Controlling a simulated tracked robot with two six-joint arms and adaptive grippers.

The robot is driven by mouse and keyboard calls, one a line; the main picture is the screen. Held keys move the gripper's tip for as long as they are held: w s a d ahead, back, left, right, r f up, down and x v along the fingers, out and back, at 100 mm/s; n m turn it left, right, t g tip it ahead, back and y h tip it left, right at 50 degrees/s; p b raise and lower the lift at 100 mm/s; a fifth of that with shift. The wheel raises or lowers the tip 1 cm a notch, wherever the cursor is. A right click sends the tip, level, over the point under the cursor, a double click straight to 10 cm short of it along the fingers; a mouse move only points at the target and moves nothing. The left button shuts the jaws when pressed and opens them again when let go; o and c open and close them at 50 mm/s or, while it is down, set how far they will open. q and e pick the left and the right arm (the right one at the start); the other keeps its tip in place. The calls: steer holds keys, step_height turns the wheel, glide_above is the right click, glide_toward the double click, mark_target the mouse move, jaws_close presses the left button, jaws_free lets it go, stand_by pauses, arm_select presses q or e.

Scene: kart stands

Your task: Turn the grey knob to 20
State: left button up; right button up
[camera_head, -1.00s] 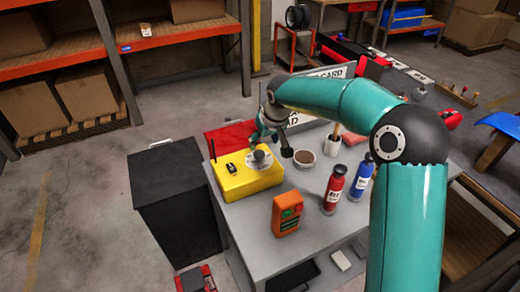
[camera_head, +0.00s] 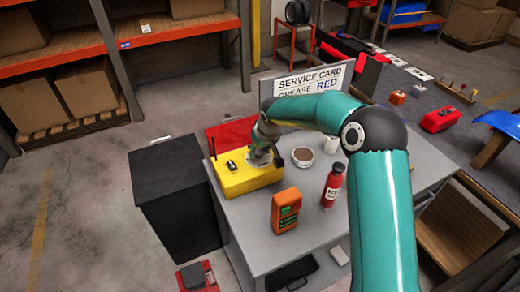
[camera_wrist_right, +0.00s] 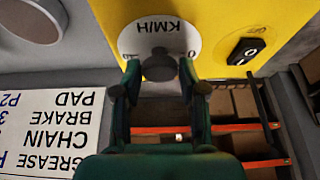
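The grey knob (camera_wrist_right: 160,67) sits at the middle of a white round dial marked KM/H (camera_wrist_right: 140,37), on the yellow box (camera_head: 235,182). My right gripper (camera_wrist_right: 160,72) is at the knob, one finger on each side, with gaps showing between fingertips and knob; it is open. In the head view my right gripper (camera_head: 262,155) reaches down over the dial and hides the knob. The dial's numbers and the knob's pointer cannot be read. My left gripper is in neither view.
An orange device (camera_head: 285,211), a red bottle (camera_head: 332,187) and a bowl (camera_head: 303,157) stand on the grey table (camera_head: 250,222). A service card (camera_head: 310,82) stands behind.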

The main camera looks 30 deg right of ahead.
steer(key=c, duration=0.6)
steer(key=shift+o, duration=0.2)
steer(key=shift+f+m+b, duration=0.2)
steer(key=shift+m+b, duration=0.2)
steer(key=shift+b, duration=0.45)
steer(key=m+h+b, duration=0.1)
steer(key=b, duration=0.1)
steer(key=m+b, duration=0.2)
steer(key=b, duration=0.1)
steer(key=shift+w+a+f+m+h, duration=0.1)
steer(key=shift+a+m+h, duration=0.1)
steer(key=shift+m+h, duration=0.15)
steer(key=shift+a+m+g+h+b, duration=0.1)
steer(key=shift+m+g+h+b, duration=0.35)
steer(key=shift+m+b, duration=0.75)
steer(key=m, duration=0.3)
steer(key=shift+w+r+g+h, duration=0.1)
steer(key=shift+r+g+h, duration=0.15)
steer(key=shift+g+h, duration=0.15)
steer(key=shift+a+r+m+g+p, duration=0.15)
steer(key=shift+m+g+p, duration=0.3)
steer(key=shift+m, duration=0.8)
steer(key=shift+w+m+g+h+p, duration=0.15)
steer(key=shift+m+g+h+p, duration=0.35)
steer(key=shift+m+p, duration=0.8)
steer(key=shift+m, duration=0.5)
